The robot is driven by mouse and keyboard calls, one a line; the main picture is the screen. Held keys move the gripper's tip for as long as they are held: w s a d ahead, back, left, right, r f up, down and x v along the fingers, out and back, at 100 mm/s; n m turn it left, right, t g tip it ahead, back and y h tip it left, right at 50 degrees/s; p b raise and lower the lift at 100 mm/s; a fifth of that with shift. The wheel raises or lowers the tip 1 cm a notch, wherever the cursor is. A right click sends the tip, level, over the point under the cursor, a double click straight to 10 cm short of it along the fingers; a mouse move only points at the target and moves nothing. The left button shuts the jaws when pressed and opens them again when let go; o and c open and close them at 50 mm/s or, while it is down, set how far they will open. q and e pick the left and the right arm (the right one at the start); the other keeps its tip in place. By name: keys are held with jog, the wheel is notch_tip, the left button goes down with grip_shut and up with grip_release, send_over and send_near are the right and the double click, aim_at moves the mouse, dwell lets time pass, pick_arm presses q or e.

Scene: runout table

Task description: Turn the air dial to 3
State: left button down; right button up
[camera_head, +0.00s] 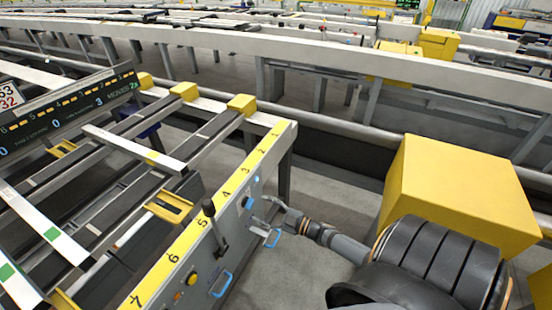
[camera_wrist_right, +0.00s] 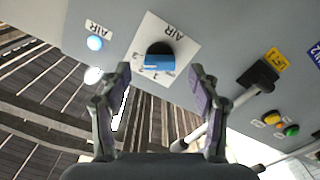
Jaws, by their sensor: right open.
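The air dial (camera_wrist_right: 160,62) shows in the right wrist view as a dark round knob with a blue face or bar, on a white plate marked AIR with small numbers around it. I cannot read which number it points to. In the head view the dial (camera_head: 247,202) is a small blue spot on the grey panel, close to my right gripper (camera_head: 268,212). In the right wrist view my right gripper (camera_wrist_right: 160,74) is open, with one finger on either side of the dial's lower edge in the picture. I cannot tell whether they touch it. My left gripper is not in view.
A lit blue lamp (camera_wrist_right: 95,43) labelled AIR sits left of the dial. A black lever (camera_wrist_right: 257,77) with a yellow tag and a green button (camera_wrist_right: 291,130) are to the right. A large yellow box (camera_head: 455,195) stands close beyond my right arm.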

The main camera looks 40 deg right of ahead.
jog(key=v, duration=0.8)
jog(key=shift+s, duration=0.2)
jog(key=shift+d, duration=0.1)
jog(key=s+d+f+m+g+h+p, duration=0.25)
jog(key=s+f+m+h, duration=0.2)
jog(key=f, duration=0.55)
jog(key=s+d+f+m+g+h+p, duration=0.25)
jog(key=s+f+g+h, duration=0.2)
jog(key=f, duration=0.55)
jog(key=s+a+f+m+g+p, duration=0.1)
jog(key=s+a+f+g, duration=0.3)
jog(key=s+a, duration=0.3)
jog(key=s+a+f+m+g+y+p, duration=0.1)
jog(key=s+a+f+g, duration=0.3)
jog(key=s, duration=1)
notch_tip(320, 180, down, 4)
jog(key=a+m, duration=0.1)
jog(key=a, duration=0.1)
jog(key=shift+a+r, duration=0.15)
jog(key=shift+a, duration=0.2)
jog(key=shift+s, duration=0.1)
